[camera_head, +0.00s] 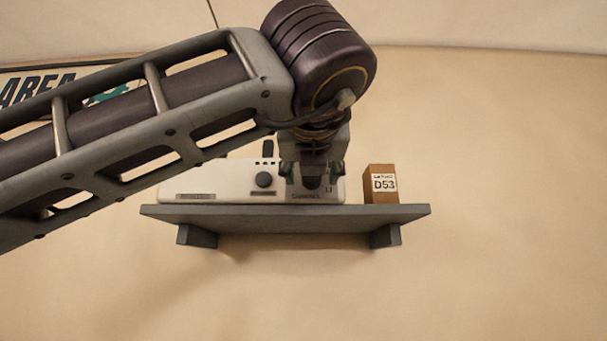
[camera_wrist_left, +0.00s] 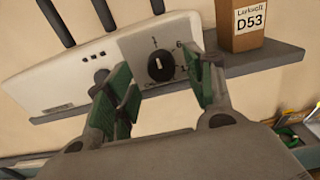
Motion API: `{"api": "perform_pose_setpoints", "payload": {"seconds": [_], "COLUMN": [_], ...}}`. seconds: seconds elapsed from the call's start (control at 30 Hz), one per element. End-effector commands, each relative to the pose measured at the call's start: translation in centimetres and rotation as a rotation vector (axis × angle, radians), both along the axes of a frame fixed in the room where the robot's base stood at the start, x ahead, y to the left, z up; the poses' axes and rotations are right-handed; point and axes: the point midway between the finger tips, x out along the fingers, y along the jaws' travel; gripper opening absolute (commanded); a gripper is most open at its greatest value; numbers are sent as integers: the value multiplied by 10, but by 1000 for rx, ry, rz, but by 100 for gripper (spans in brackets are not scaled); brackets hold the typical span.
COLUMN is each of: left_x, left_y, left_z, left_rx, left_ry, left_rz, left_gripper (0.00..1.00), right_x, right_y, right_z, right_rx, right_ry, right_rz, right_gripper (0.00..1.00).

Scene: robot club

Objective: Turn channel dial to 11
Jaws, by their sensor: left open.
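A white box-shaped device (camera_head: 210,181) stands on a grey wall shelf; it also shows in the left wrist view (camera_wrist_left: 60,75). In the head view a second dark knob (camera_head: 263,180) sits left of my gripper. My left gripper (camera_head: 311,178) is in front of the device's right part and hides the channel dial there. In the wrist view its green-padded fingers (camera_wrist_left: 163,92) are open, one on each side of the dial. My right gripper is out of view.
The grey shelf (camera_head: 300,214) has a front edge just below the device. A brown box labelled D53 (camera_head: 381,184) stands on it to the right, close to my gripper; it also shows in the wrist view (camera_wrist_left: 240,24). Dark antennas rise behind the device. Wall below is clear.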

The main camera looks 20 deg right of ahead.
Motion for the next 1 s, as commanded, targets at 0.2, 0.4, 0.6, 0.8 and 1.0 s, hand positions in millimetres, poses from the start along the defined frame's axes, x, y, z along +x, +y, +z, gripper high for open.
{"api": "perform_pose_setpoints", "payload": {"seconds": [0.2,0.4,0.6,0.8,1.0], "left_x": [22,32,32,32,32], "left_y": [-7,-9,-10,-10,-9], "left_z": [1,0,0,0,0], "left_rx": [1,0,0,0,0], "left_ry": [0,1,0,0,0], "left_rz": [-1,0,-1,-1,-1], "left_gripper": [54,54,54,41,15], "right_x": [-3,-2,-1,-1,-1], "right_y": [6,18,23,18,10], "right_z": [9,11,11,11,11], "right_rx": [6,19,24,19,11], "right_ry": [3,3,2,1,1], "right_rz": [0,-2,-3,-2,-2], "right_gripper": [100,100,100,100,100]}}
